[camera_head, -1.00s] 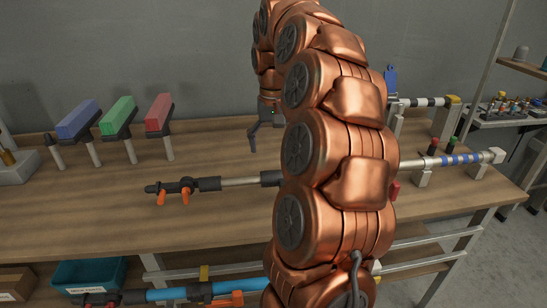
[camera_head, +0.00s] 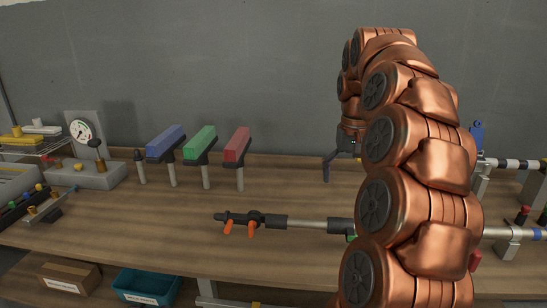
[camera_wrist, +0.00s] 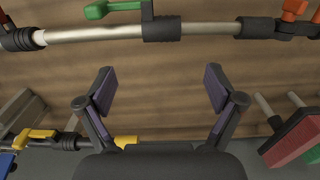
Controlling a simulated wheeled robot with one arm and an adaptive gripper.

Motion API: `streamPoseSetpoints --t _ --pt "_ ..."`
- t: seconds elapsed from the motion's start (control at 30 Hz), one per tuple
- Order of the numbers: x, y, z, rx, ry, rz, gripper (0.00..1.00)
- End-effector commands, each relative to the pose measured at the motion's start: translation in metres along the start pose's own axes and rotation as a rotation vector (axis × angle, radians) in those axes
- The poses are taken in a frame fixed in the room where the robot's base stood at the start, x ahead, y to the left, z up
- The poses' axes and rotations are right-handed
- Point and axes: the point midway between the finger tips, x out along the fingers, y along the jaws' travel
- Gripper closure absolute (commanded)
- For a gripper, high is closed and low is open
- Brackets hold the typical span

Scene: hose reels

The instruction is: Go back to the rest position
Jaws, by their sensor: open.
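My gripper (camera_head: 343,166) is over the back part of the wooden bench (camera_head: 120,222), to the right of the coloured blocks. My copper arm hides much of it in the head view. In the wrist view my gripper (camera_wrist: 160,88) is open, with two separate dark fingers and only bench top between them. A pipe with black couplings (camera_wrist: 162,28) and a green handle (camera_wrist: 110,8) crosses the top of that view, apart from the fingers.
Blue (camera_head: 165,142), green (camera_head: 200,143) and red (camera_head: 237,145) blocks stand on posts at the back. A gauge (camera_head: 82,131) stands at left. The pipe with orange handles (camera_head: 240,228) lies across the middle. A teal bin (camera_head: 147,287) is below.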

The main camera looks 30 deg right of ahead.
Motion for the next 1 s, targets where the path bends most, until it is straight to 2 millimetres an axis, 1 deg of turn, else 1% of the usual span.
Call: streamPoseSetpoints --t 0.2,0.27,0.37,0.47,0.5,0.67,0.7,0.8,1.0 --pt "-0.001 -0.003 0.002 -0.009 -0.001 0.000 0.07" --pt "-0.002 -0.009 0.006 -0.027 -0.002 0.001 0.07" --pt "-0.004 -0.027 0.021 -0.084 -0.008 0.003 0.07" --pt "-0.005 -0.051 0.042 -0.161 -0.011 0.007 0.07" --pt "-0.004 -0.060 0.053 -0.191 -0.015 0.008 0.07" --pt "0.001 -0.092 0.096 -0.305 -0.029 0.013 0.07" --pt "0.002 -0.098 0.107 -0.331 -0.032 0.015 0.07" --pt "0.009 -0.111 0.136 -0.391 -0.042 0.019 0.07" --pt "0.024 -0.125 0.197 -0.493 -0.066 0.029 0.07"
